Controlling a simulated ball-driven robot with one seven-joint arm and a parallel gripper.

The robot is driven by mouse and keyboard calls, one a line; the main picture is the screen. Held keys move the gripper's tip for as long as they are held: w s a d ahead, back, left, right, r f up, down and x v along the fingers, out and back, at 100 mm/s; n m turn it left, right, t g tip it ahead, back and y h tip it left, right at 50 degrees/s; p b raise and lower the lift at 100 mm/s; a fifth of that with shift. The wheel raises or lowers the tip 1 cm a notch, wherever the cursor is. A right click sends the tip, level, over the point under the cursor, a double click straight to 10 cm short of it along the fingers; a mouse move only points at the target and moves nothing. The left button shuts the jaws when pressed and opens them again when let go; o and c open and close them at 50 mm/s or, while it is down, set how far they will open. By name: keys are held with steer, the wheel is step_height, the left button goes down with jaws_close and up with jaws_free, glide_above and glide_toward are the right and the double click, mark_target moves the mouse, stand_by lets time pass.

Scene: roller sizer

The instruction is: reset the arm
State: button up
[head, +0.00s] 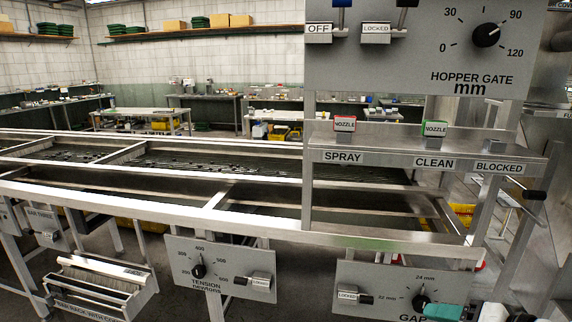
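Part of what looks like my arm's end, my gripper (443,312), shows at the bottom edge right of centre as a teal-green piece with pale and dark pieces to its right. It is cut off by the frame and lies just in front of the lower panel (376,279) marked GAP. It is close to the gap knob (420,301); I cannot tell whether they touch. Its fingers cannot be made out, nor whether it holds anything.
The sizer's metal frame (262,227) spans the view. A hopper gate panel (415,45) stands upper right, above a shelf with a red nozzle block (345,125) and a green one (434,129).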

steer(key=s+a+f+n+g+h, duration=0.3)
steer(key=s+f+g, duration=0.2)
steer(key=s+f, duration=1.2)
steer(key=s+d+f+n+g+h, duration=0.1)
steer(key=s+f+n+g+h, duration=0.2)
steer(key=s, duration=1)
step_height(320, 180, down, 3)
steer(key=shift+s+d+f, duration=0.15)
steer(key=shift+s+d, duration=0.05)
steer(key=shift+s, duration=0.1)
